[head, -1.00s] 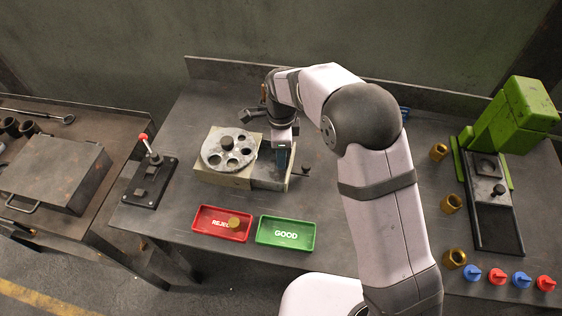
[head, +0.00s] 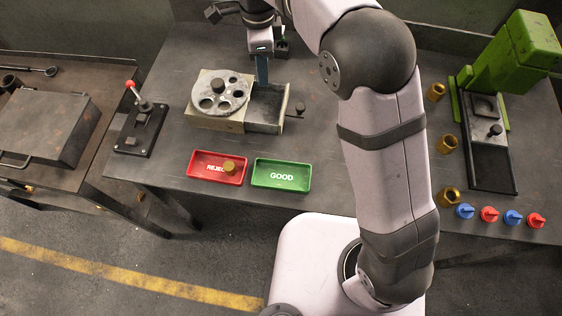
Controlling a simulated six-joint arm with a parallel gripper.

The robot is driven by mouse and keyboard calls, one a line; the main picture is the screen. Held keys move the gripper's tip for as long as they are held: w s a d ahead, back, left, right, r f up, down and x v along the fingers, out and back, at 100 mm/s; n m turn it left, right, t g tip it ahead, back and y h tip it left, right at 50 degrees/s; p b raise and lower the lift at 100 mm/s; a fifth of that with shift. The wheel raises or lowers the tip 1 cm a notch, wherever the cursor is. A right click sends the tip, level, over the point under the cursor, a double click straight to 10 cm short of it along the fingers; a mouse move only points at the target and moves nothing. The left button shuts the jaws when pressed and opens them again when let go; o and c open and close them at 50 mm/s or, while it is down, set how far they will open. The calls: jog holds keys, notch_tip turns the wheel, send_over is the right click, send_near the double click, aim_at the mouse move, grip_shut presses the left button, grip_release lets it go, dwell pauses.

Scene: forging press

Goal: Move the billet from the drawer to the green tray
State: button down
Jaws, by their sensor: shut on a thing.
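My gripper (head: 262,72) is at the back of the drawer (head: 268,108) in the picture, seen from above with its blue-grey fingers pointing down. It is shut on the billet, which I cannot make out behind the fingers. The drawer is pulled out on the right of the pale block with the round, holed disc, and its visible floor looks empty. The green tray (head: 281,185), marked GOOD, lies in front of the drawer and is empty.
A red tray (head: 204,172) holding a brass piece (head: 229,167) is left of the green tray. The holed disc (head: 221,95) and the drawer's knob (head: 299,109) stand near the gripper. A lever box (head: 140,128) is left; a green press (head: 515,60) is right.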

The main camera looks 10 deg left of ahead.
notch_tip(320, 180, up, 5)
jog(key=s+a, duration=0.1)
jog(key=s, duration=0.2)
jog(key=n+p, duration=0.1)
jog(key=n, duration=1.4)
send_over(282, 177)
notch_tip(282, 177, down, 9)
jog(key=shift+f+n, duration=0.2)
jog(key=shift+n, duration=1)
jog(key=shift+f+p, duration=0.6)
jog(key=shift+f, duration=4.4)
jog(key=shift+f, duration=0.1)
